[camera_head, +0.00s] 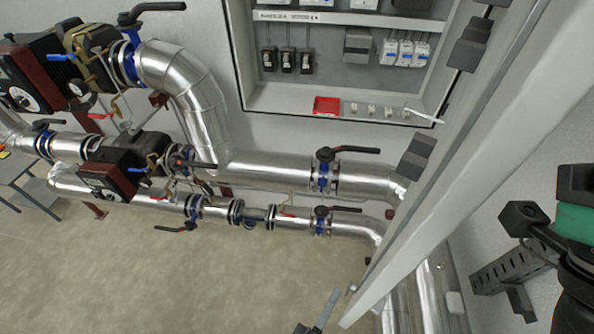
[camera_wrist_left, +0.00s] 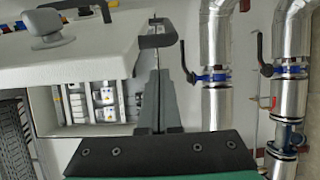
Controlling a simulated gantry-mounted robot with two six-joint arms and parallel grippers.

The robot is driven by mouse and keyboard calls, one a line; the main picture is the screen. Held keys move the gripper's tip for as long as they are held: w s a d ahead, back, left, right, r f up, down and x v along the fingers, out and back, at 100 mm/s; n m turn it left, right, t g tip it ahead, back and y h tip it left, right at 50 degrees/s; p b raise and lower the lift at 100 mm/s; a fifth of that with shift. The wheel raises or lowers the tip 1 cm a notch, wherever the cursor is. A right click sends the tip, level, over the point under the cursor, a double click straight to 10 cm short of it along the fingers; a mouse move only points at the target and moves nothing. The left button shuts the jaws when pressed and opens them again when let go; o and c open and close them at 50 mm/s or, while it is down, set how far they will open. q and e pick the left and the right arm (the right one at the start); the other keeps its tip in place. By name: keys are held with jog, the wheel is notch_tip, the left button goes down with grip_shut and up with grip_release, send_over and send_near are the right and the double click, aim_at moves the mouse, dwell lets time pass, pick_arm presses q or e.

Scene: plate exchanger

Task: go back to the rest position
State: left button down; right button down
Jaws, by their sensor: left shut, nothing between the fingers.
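My left gripper (camera_head: 333,297) shows only as a narrow grey finger end at the bottom edge of the head view, pointing up; its body is cut off by the frame. In the left wrist view its fingers (camera_wrist_left: 160,90) are together, with nothing between them. The black mounting plate sits below them in that view. The fingers stand in front of the cabinet and wall, apart from the pipes. I cannot make out the right gripper.
The open cabinet door (camera_head: 460,155) runs diagonally just right of the gripper. The cabinet (camera_head: 250,60) holds breakers and a red tray (camera_head: 326,105). Silver pipes (camera_head: 267,168) with valves run along the wall. A black and green body (camera_head: 575,222) stands at the right edge.

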pick_arm(q)
jog(key=shift+w+a, duration=0.3)
jog(key=shift+a, duration=0.25)
pick_arm(e)
jog(key=shift+s+a+f+h, duration=0.1)
jog(key=shift+a+f+h, duration=0.15)
jog(key=shift+f, duration=0.45)
jog(key=shift+r, duration=0.1)
